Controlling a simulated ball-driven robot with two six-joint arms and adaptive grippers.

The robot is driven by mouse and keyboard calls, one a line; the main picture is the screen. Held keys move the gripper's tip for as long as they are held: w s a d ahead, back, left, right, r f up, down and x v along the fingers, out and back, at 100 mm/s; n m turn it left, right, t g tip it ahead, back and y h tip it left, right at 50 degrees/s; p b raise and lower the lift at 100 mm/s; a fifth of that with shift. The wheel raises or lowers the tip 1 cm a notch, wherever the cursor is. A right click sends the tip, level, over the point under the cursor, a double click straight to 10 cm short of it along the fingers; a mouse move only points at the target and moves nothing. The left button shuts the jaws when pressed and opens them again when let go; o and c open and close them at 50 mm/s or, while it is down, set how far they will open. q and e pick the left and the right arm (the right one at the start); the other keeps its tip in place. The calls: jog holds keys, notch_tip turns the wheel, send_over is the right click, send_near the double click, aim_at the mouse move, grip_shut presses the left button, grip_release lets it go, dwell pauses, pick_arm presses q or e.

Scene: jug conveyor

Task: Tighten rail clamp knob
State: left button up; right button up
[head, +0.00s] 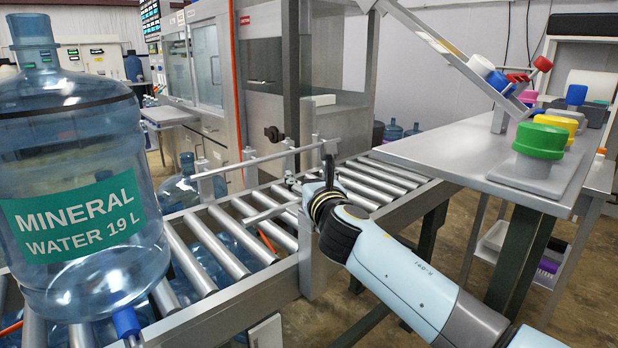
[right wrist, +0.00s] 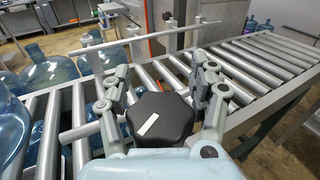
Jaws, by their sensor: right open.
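A black faceted knob (right wrist: 160,118) with a white mark on top sits between the fingers of my right gripper (right wrist: 160,95) in the right wrist view. The fingers stand apart on both sides of it; I cannot tell whether either touches it. In the head view my right gripper (head: 328,172) is at the near side of the roller conveyor, above a grey post (head: 315,250), and my wrist hides this knob. A second, smaller black knob (head: 272,133) shows by the far guide rail (head: 265,158); it also shows in the right wrist view (right wrist: 166,16). My left gripper is not in view.
A large blue water jug (head: 80,140) stands on the rollers at the left. The conveyor rollers (head: 385,182) at the right are bare.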

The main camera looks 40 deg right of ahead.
jog(key=shift+c, duration=0.4)
jog(key=shift+w+f, duration=0.1)
jog(key=c, duration=1.1)
grip_shut()
jog(key=shift+f, duration=0.2)
